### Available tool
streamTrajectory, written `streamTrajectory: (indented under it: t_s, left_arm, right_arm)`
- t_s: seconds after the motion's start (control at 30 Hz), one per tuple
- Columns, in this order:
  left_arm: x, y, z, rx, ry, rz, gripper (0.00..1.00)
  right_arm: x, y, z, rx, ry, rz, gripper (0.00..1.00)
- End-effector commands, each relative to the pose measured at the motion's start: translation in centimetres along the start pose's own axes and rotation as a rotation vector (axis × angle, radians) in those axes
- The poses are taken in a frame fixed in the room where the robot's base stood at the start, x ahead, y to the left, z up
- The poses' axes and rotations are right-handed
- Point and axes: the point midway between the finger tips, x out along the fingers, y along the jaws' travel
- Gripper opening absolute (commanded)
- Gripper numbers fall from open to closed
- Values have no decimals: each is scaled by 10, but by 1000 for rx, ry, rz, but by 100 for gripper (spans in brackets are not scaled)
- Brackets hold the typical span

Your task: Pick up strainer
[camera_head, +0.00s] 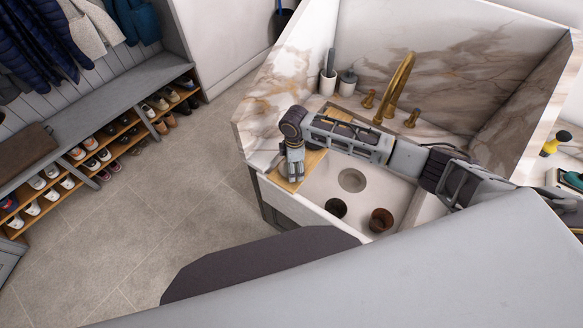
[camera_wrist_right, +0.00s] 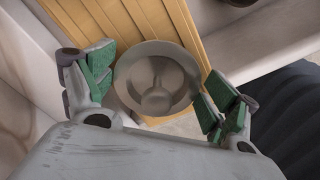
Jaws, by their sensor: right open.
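A grey round bowl-shaped thing, which looks like the strainer (camera_wrist_right: 157,78), lies at the end of a slatted wooden board in the right wrist view. My right gripper (camera_wrist_right: 158,84) is open, with one green-padded finger on each side of it and gaps between. In the head view my right gripper (camera_head: 294,168) points down over the wooden board (camera_head: 312,160) at the left side of the sink (camera_head: 323,187). The strainer cannot be made out there and seems hidden by the gripper. My left gripper is not in view.
In the sink are a round drain (camera_head: 352,180), a dark cup (camera_head: 336,207) and a brown pot (camera_head: 381,220). A brass faucet (camera_head: 397,84) and two handles stand behind my forearm. A brush holder (camera_head: 328,82) and a soap pot (camera_head: 348,82) stand at the back left.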

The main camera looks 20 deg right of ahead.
Motion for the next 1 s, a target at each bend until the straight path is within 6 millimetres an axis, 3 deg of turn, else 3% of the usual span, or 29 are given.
streamTrajectory:
  t_s: [0.27, 0.5, 0.83, 1.0]
  left_arm:
    - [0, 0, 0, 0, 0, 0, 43]
    - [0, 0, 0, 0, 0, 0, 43]
    - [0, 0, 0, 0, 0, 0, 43]
    - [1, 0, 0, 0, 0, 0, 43]
  right_arm:
    - [0, 0, 0, 0, 0, 0, 87]
    - [0, 0, 0, 0, 0, 0, 59]
    - [-3, 0, 0, 0, 0, 1, 58]
    - [-14, 1, 0, 1, 1, 2, 58]
